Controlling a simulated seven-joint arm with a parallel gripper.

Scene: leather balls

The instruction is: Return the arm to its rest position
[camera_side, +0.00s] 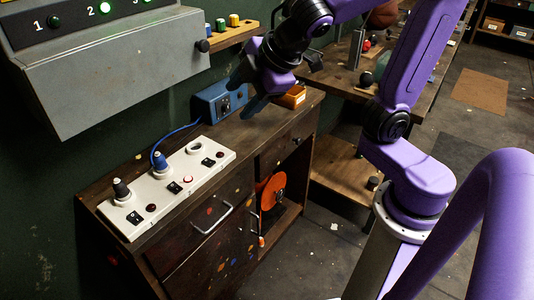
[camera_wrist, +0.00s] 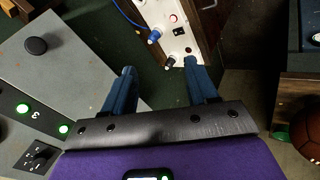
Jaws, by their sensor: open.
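My gripper (camera_side: 244,95) hangs in the air above the cabinet, next to the blue box, with its blue fingers apart. In the wrist view its two fingers (camera_wrist: 160,68) are spread with nothing between them. Below it, a white panel (camera_side: 180,198) lies on the wooden cabinet top and also shows in the wrist view (camera_wrist: 190,16). A black plug (camera_side: 121,188) and a blue plug (camera_side: 159,160) stand upright on the panel. The round socket (camera_side: 195,148) at the panel's far end is empty.
A grey wall box (camera_side: 130,70) with numbered lights, number 2 lit green, juts out at the left. A blue box (camera_side: 219,101) with a cable and an orange bin (camera_side: 292,97) stand on the cabinet's far end. A wooden bench (camera_side: 345,85) stands behind.

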